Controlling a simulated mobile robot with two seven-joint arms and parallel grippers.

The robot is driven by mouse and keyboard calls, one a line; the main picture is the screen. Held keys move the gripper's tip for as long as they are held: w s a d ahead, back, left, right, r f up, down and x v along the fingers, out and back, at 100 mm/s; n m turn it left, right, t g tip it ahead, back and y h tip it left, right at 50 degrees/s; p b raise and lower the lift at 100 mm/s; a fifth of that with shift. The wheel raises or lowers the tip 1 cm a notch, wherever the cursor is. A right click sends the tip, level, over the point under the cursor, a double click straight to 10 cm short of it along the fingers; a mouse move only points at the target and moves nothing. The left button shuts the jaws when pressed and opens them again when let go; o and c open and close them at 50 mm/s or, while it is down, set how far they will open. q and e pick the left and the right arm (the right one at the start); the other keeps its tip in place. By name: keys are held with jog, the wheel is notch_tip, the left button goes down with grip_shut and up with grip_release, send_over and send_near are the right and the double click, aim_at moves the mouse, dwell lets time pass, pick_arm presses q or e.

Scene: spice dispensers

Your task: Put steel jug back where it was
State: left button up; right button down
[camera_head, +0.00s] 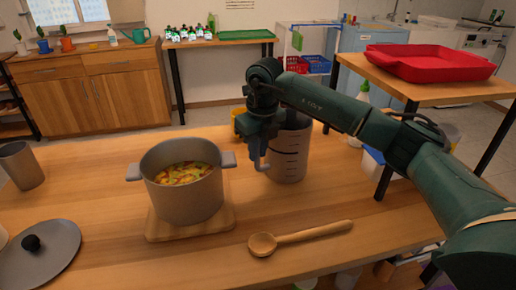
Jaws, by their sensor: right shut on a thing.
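The steel jug (289,155) is a grey cylinder with dark level marks. It stands upright on the wooden table or just above it; I cannot tell which. My right gripper (259,160) is at the jug's left side and is shut on it. My right arm crosses in front of the jug's upper part and hides its rim. My left gripper is not in view.
A grey pot (187,193) of colourful food stands on a wooden board (160,231), left of the jug. A wooden spoon (300,236), a lid (40,258) and a grey cup (21,166) are on the table. A red tray (430,63) rests on a side table.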

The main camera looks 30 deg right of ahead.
jog(key=c, duration=1.4)
grip_release()
jog(key=shift+o, duration=0.2)
jog(key=shift+r, duration=0.15)
pick_arm(q)
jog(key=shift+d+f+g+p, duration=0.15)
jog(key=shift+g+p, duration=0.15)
jog(key=shift+p, duration=0.15)
pick_arm(e)
notch_tip(320, 180, up, 12)
jog(key=s, duration=0.1)
jog(key=shift+s, duration=0.3)
jog(key=shift+d, duration=0.1)
